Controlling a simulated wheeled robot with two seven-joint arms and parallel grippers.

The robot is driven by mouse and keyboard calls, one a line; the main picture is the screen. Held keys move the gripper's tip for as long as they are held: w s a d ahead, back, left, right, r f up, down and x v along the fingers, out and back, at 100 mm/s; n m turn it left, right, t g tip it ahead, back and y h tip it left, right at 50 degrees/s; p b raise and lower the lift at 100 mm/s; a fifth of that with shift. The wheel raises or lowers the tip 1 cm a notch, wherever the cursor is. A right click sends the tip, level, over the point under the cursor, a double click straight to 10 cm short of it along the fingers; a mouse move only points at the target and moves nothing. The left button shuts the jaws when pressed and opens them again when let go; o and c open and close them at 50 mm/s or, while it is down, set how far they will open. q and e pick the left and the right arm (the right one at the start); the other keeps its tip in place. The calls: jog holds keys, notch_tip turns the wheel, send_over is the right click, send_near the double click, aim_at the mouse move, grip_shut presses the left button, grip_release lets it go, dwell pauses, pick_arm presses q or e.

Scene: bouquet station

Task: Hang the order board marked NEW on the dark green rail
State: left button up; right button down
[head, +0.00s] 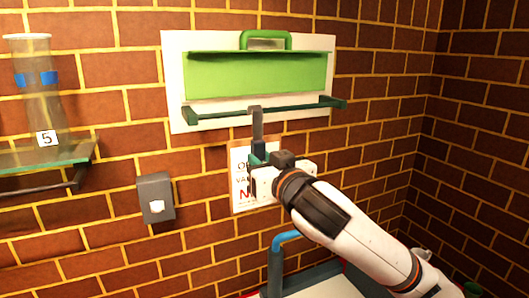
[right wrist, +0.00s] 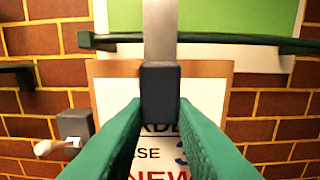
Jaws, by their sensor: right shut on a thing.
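The order board (head: 240,182) is white with a brown edge and shows red letters, read as NEW in the right wrist view (right wrist: 215,88). It hangs upright in front of the brick wall, below the rail. My right gripper (head: 262,156) is shut on the dark block (right wrist: 160,90) at the foot of the board's grey hanger (head: 257,125). The hanger rises across the dark green rail (head: 300,106), and in the right wrist view it passes in front of the rail (right wrist: 240,40). I cannot tell whether its top is hooked over the rail. My left gripper is out of view.
A bright green panel (head: 255,75) with a handle is above the rail on a white backing. A grey switch box (head: 156,197) is on the wall to the left. A glass shelf (head: 50,155) holds a vase (head: 42,100) tagged 5. A blue-topped pipe (head: 275,265) stands below.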

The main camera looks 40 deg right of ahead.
jog(key=shift+s+d+r, duration=0.1)
jog(key=shift+d+r, duration=0.2)
jog(key=shift+d, duration=0.15)
jog(key=shift+x, duration=1)
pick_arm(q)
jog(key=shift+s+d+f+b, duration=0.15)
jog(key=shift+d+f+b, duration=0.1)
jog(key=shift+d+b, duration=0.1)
pick_arm(e)
jog(key=w+d+f, duration=0.1)
jog(key=w+f, duration=0.1)
jog(key=w, duration=0.4)
jog(key=shift+w+d+f, duration=0.2)
jog(key=shift+w+f, duration=0.05)
jog(key=shift+w, duration=0.15)
jog(key=c, duration=1.1)
grip_release()
